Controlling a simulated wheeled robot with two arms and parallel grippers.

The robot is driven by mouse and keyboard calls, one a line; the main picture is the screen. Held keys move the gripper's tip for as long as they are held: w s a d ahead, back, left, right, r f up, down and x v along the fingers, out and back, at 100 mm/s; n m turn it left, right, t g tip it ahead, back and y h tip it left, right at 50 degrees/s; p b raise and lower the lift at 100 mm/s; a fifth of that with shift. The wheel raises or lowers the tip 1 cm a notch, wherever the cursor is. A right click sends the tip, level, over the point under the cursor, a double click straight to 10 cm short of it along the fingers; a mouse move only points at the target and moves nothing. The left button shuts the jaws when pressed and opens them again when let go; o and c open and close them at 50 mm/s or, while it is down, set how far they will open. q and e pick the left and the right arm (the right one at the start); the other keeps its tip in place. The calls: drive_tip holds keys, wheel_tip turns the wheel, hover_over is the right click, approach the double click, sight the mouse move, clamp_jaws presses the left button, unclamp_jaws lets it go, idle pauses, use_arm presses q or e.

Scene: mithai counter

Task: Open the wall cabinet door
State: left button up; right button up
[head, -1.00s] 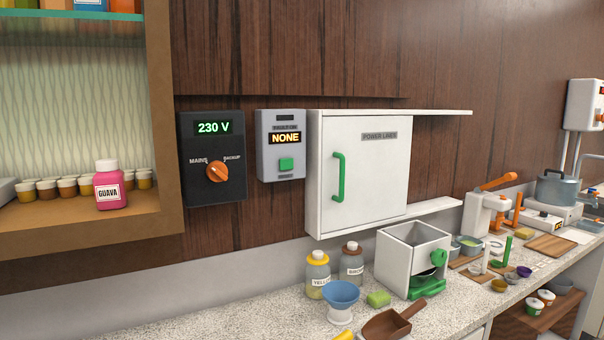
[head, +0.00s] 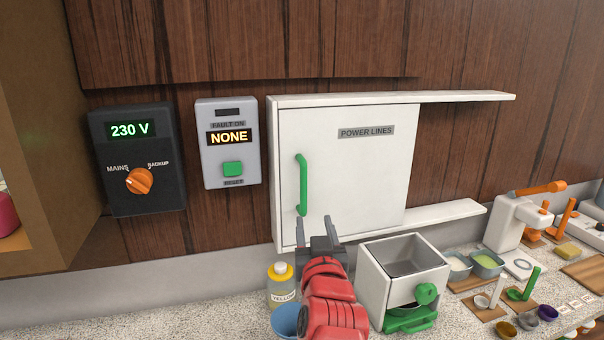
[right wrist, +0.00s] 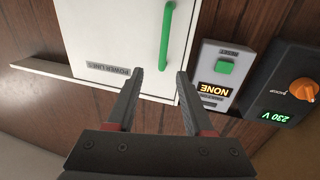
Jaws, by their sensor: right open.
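The white wall cabinet door (head: 352,178) is shut and carries a "POWER LINES" label (head: 366,132). Its green vertical handle (head: 302,186) is on the door's left side. My right gripper (head: 320,232) is in front of the lower part of the door, below and slightly right of the handle, apart from it. In the right wrist view, the door (right wrist: 125,40) and handle (right wrist: 166,36) appear upside down, and the two fingers (right wrist: 160,80) are spread with nothing between them. The handle lies beyond the fingertips. My left gripper is not in view.
Left of the cabinet are a grey fault panel (head: 212,190) reading "NONE" with a green button, and a black 230 V box (head: 150,190) with an orange knob. Below on the counter stand a yellow-labelled bottle (head: 281,286), a blue bowl (head: 285,320) and a white grinder box (head: 372,278).

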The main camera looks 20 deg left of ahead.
sight(304, 188)
drive_tip(key=p+x, duration=0.2)
drive_tip(key=x, duration=0.3)
drive_tip(key=p+x, duration=0.2)
drive_tip(key=x, duration=0.3)
drive_tip(key=a+p+x, duration=0.1)
drive_tip(key=p+x, duration=0.1)
drive_tip(key=x, duration=0.4)
drive_tip(key=shift+s+p, duration=0.2)
drive_tip(key=shift+p, duration=0.15)
drive_tip(key=shift+w+a+f, duration=0.1)
drive_tip(key=shift+w+a, duration=0.05)
drive_tip(key=shift+w, duration=0.4)
clamp_jaws()
idle(0.5)
